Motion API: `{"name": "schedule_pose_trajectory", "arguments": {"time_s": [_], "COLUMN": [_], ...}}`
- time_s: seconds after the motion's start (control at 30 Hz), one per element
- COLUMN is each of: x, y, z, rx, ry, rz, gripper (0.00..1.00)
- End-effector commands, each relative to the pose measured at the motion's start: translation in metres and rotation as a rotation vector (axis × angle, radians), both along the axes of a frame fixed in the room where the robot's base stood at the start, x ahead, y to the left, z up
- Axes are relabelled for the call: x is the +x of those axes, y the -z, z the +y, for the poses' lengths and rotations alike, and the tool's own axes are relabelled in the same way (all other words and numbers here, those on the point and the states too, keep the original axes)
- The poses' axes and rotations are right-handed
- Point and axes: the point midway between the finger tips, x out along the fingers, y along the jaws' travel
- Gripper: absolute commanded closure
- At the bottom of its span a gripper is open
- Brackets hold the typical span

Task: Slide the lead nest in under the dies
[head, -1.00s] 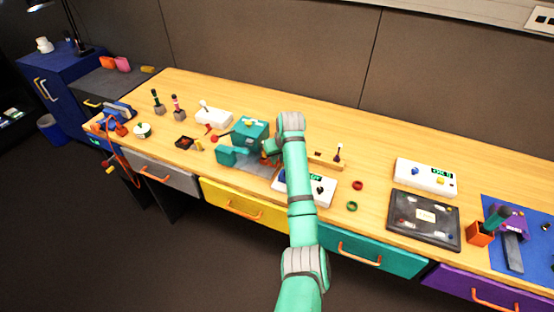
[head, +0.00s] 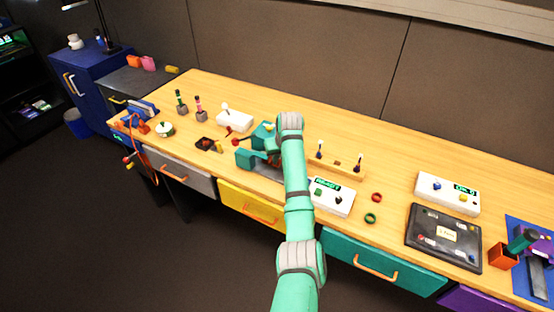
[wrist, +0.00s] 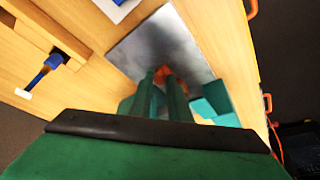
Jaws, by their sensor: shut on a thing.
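The teal press (head: 262,134) stands on the bench, partly behind my arm, with a teal block (head: 247,158) at its front left. Teal parts also show in the wrist view (wrist: 216,103), right of my fingers. A grey metal plate (wrist: 190,48) lies under the fingers; its edge shows in the head view (head: 265,173). My gripper (wrist: 160,72) is shut over the plate, close to the teal parts. A small brownish bit shows between the fingertips; I take it for part of the lead nest, mostly hidden. The gap under the dies is not visible.
A white box with a green display (head: 331,197) stands at the front. Red (head: 377,197) and green rings (head: 370,218) lie right of it. Bare wood lies behind the rack.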

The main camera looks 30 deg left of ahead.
Motion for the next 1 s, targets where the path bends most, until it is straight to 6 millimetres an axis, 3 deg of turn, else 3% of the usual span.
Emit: {"name": "schedule_pose_trajectory", "arguments": {"time_s": [0.23,0.27,0.33,0.77,1.0], "x": [0.000,-0.001,-0.001,-0.002,-0.009], "y": [-0.002,-0.002,-0.002,-0.003,-0.035], "z": [0.005,0.005,0.005,0.003,-0.006], "rx": [0.008,0.007,0.007,0.004,0.007], "ry": [-0.005,-0.006,-0.006,-0.007,-0.006], "rz": [-0.007,-0.007,-0.006,-0.003,-0.008], "gripper": [1.00,0.79,0.65,0.65,0.65]}}
